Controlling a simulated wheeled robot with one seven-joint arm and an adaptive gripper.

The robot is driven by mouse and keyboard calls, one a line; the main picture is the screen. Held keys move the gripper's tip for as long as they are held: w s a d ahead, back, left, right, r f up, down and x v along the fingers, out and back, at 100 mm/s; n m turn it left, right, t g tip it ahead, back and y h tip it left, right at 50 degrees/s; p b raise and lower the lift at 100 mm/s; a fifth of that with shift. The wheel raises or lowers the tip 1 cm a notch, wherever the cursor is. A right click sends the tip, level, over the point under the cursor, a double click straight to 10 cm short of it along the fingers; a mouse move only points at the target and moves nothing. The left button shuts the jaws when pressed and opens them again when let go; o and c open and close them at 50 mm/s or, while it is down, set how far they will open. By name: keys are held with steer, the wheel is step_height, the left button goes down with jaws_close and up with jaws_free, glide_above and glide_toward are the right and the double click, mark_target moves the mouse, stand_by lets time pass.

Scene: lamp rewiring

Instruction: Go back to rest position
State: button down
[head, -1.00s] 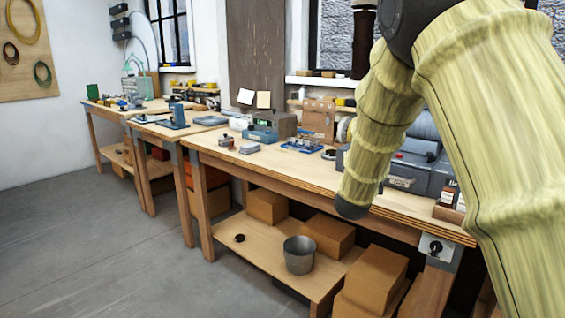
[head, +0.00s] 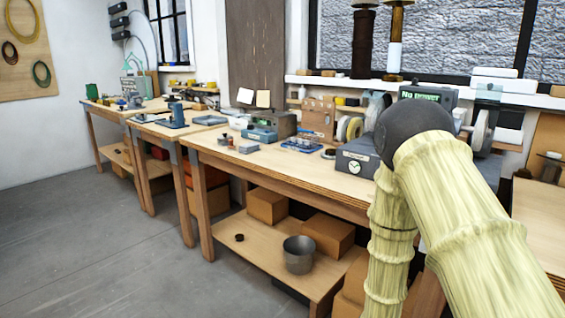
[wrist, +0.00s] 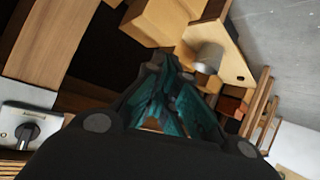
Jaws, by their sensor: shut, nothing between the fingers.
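My gripper (wrist: 172,85) shows in the wrist view as a dark body with teal fingers that come together at the tips. It is shut with nothing held. Beyond it are the workbench's lower shelf (wrist: 233,68), a grey metal bucket (wrist: 208,58) and a cardboard box (wrist: 160,20). In the head view my arm covers the right side of the bench, and my gripper is out of that view.
The long wooden workbench (head: 262,160) carries tools and a grey case (head: 352,160). The bucket (head: 298,254) and boxes (head: 328,233) sit on its lower shelf. A switch panel (wrist: 28,128) is at the wrist view's left. The floor (head: 100,230) at left is clear.

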steer(key=s+a+f+g+y, duration=0.1)
steer(key=s+f+g, duration=0.2)
steer(key=s+f, duration=0.5)
steer(key=s+a+f+g+y, duration=0.15)
steer(key=s+f, duration=0.25)
steer(key=s, duration=0.7)
steer(key=s+f+g, duration=0.3)
steer(key=s+f, duration=0.3)
steer(key=s, duration=0.4)
steer(key=s+a+g+y+p, duration=0.15)
steer(key=s+g, duration=0.25)
steer(key=s, duration=0.9)
step_height(320, 180, up, 12)
steer(key=p, duration=1.1)
steer(key=shift+w+n+p, duration=0.4)
steer(key=shift+t, duration=0.25)
